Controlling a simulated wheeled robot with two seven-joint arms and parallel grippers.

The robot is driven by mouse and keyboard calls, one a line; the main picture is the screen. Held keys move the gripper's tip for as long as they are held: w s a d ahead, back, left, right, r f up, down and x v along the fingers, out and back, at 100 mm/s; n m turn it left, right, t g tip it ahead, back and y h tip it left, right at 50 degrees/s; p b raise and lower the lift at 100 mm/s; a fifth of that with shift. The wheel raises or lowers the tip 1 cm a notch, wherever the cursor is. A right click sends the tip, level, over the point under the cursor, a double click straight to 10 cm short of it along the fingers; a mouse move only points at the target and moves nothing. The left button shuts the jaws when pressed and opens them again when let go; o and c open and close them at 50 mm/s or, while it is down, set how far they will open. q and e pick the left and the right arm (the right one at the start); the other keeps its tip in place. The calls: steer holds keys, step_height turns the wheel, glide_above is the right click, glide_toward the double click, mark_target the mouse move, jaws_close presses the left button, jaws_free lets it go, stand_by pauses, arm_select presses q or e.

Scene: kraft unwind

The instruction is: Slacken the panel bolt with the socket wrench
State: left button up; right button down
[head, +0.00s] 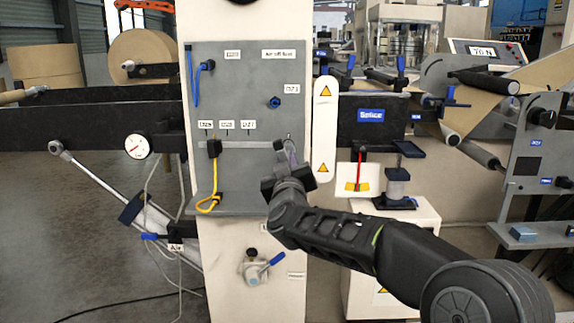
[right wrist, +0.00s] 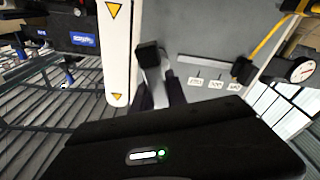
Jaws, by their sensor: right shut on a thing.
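A blue round bolt-like fitting (head: 274,102) sits on the upper right of the grey panel (head: 240,85). My right gripper (head: 285,170) is in front of the panel's right edge, below that fitting. It is shut on a grey piece with a black block at its end (right wrist: 150,56), which looks like the socket wrench. The black block is at the right end of a pale horizontal bar (head: 240,145) across the panel. I cannot tell whether it touches the bar. My fingers partly hide the grey piece. My left gripper is not in view.
A black piece with a yellow cord (head: 208,203) hangs at the bar's left. A white plate with warning triangles (head: 325,125) stands just right of the panel. A blue-handled valve (head: 256,271) is below. A round gauge (head: 137,146) is at the left.

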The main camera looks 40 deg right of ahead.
steer(key=shift+w+d+r, duration=0.1)
steer(key=shift+w+d, duration=0.25)
steer(key=shift+w, duration=0.15)
steer(key=shift+p+x, duration=0.75)
steer(key=shift+p, duration=0.25)
stand_by(2.2)
steer(key=shift+r+n+p, duration=0.1)
steer(key=shift+n+p, duration=0.6)
steer(key=shift+p, duration=0.25)
steer(key=shift+n+y+p, duration=0.3)
steer(key=shift+n+p, duration=0.15)
steer(key=shift+n, duration=0.05)
steer(key=shift+d, duration=0.1)
